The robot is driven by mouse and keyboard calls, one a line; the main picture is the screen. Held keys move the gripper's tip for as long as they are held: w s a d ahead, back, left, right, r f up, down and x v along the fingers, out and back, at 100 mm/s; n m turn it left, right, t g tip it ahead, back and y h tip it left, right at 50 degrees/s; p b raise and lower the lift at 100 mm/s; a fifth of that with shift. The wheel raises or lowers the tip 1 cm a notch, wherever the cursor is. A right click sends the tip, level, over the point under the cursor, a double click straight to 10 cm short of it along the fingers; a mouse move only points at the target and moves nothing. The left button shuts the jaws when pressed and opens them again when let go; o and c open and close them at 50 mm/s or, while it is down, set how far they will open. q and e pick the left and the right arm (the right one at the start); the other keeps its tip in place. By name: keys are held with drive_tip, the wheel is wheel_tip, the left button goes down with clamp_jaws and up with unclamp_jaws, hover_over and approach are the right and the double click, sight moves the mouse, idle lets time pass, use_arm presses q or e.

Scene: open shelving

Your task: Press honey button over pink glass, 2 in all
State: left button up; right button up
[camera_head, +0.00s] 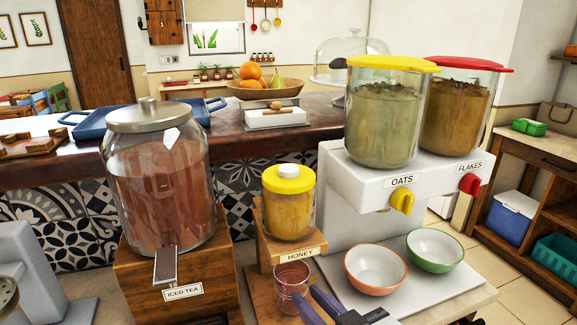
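The honey dispenser (288,212) is a clear jar of golden honey with a yellow lid and a white round knob (289,171) on top. It stands on a wooden stand labelled HONEY. The pink glass (291,274) stands upright below the dispenser, in front of the stand. My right gripper (305,294) comes in from the bottom edge. Its two purple fingers are apart with nothing seen held between them. One finger overlaps the lower part of the glass in the picture; I cannot tell whether they touch. My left gripper is not in view.
A large iced tea jar (160,190) on a wooden stand is left of the honey. At right are oats (385,120) and flakes (462,110) dispensers, with an orange-rimmed bowl (376,268) and a green-rimmed bowl (435,250) below. A counter with a fruit bowl lies behind.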

clamp_jaws()
idle(1.1)
